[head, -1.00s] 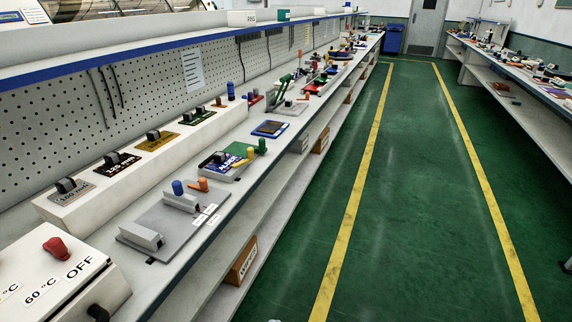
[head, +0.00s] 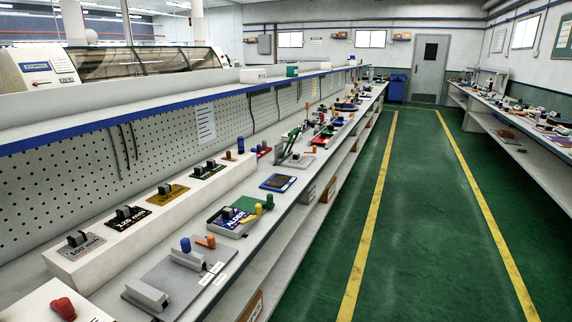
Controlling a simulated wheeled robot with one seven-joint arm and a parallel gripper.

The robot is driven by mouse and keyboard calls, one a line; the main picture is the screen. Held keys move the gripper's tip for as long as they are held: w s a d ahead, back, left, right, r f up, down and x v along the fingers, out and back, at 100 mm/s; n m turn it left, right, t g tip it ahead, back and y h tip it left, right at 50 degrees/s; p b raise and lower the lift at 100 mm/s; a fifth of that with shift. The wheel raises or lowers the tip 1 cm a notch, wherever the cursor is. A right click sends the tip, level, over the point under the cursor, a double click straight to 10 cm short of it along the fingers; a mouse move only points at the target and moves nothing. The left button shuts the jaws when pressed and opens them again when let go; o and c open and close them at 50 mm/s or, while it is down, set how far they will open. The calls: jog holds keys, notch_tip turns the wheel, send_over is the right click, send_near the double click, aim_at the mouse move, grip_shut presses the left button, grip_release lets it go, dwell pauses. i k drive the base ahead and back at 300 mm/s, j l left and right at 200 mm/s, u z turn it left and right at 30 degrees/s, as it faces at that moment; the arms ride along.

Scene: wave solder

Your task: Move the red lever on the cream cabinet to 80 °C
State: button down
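The red lever (head: 64,308) shows at the bottom left of the head view. It stands on the top of the cream cabinet (head: 38,296), which is cut off by the picture's lower left corner. The temperature marks are almost wholly out of the picture, so the lever's setting cannot be read now. My gripper is not in view.
A long workbench runs away on the left, with a grey fixture (head: 146,294), a white block of labelled switches (head: 64,266) and many small items. A perforated panel (head: 60,165) backs it. The green aisle (head: 420,230) between yellow lines is clear.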

aim_at(63, 306)
jog(key=k+j+u, duration=0.1)
jog(key=j+u, duration=0.3)
jog(key=j, duration=0.35)
jog(key=j+u, duration=0.35)
jog(key=j, duration=0.35)
